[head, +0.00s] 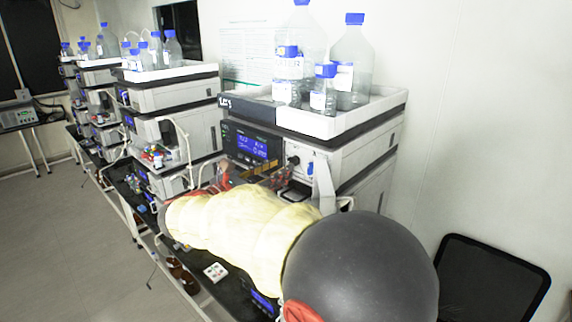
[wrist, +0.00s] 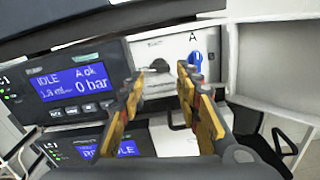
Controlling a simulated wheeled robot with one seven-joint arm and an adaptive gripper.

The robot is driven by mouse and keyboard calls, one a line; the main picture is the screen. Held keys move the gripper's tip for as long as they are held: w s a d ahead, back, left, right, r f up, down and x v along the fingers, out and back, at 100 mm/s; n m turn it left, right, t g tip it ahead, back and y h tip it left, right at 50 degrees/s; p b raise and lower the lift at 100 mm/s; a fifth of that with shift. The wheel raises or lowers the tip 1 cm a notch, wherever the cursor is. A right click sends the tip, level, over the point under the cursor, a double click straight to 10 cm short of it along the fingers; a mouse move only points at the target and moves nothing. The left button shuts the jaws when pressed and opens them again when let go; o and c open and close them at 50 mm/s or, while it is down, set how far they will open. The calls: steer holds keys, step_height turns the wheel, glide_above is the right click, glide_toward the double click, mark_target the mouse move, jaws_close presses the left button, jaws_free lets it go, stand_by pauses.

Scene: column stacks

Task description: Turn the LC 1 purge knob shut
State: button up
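In the wrist view, a pump module with a blue display (wrist: 77,86) reading IDLE and 0 bar has a white panel to its right. On that panel are a black knob (wrist: 158,65) and a blue knob (wrist: 195,60) under a letter A. I cannot read which is the purge knob. My gripper (wrist: 162,74) is open and empty, its orange-and-black fingers pointing at the panel. The black knob shows between the fingertips; the blue knob is just right of the right fingertip, partly covered. Contact cannot be judged. The head view also shows the black knob (head: 294,160).
A white tray (head: 385,101) with several blue-capped bottles tops the nearest stack. Other instrument stacks (head: 160,130) stand farther left along the bench. A second display (wrist: 110,150) is below the pump. A white open panel (wrist: 278,60) stands right of the knobs.

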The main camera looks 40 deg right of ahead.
mark_target(294, 161)
steer(key=shift+w+d+f, duration=0.1)
steer(key=shift+d, duration=0.95)
steer(key=shift+w+d, duration=0.1)
steer(key=shift+d, duration=0.9)
steer(key=shift+c, duration=0.2)
steer(key=c, duration=0.8)
jaws_close()
